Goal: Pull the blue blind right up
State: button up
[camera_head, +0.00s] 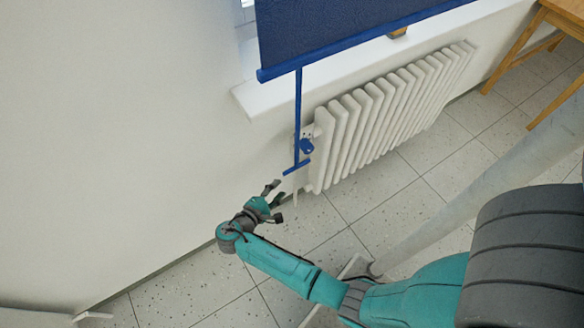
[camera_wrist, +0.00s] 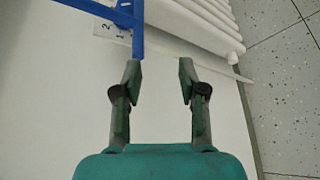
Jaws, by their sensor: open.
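The blue blind (camera_head: 350,22) hangs partly lowered at the top of the head view, with a blue bottom bar. A thin blue pull rod (camera_head: 298,110) hangs from that bar and ends in a short blue crosspiece (camera_head: 296,167). My gripper (camera_head: 276,193) is open and empty, a little below and left of the crosspiece in the picture. In the wrist view the open fingers (camera_wrist: 160,70) have a pale surface between them. Blue pull parts (camera_wrist: 138,30) show beyond the left fingertip, outside the gap. Whether they touch it I cannot tell.
A white radiator (camera_head: 375,115) stands right of the pull rod, under the white window sill (camera_head: 350,60). A blue knob (camera_head: 305,147) sits close beside the rod. A wooden table (camera_head: 525,45) is at the upper right. The tiled floor (camera_head: 345,205) is clear here.

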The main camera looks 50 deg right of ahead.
aim_at(292, 169)
jog(key=shift+g+h, duration=0.5)
jog(key=d, duration=0.3)
jog(key=w+d, duration=0.1)
jog(key=d, duration=0.2)
jog(key=w+d, duration=0.1)
jog(key=d, duration=0.3)
grip_shut()
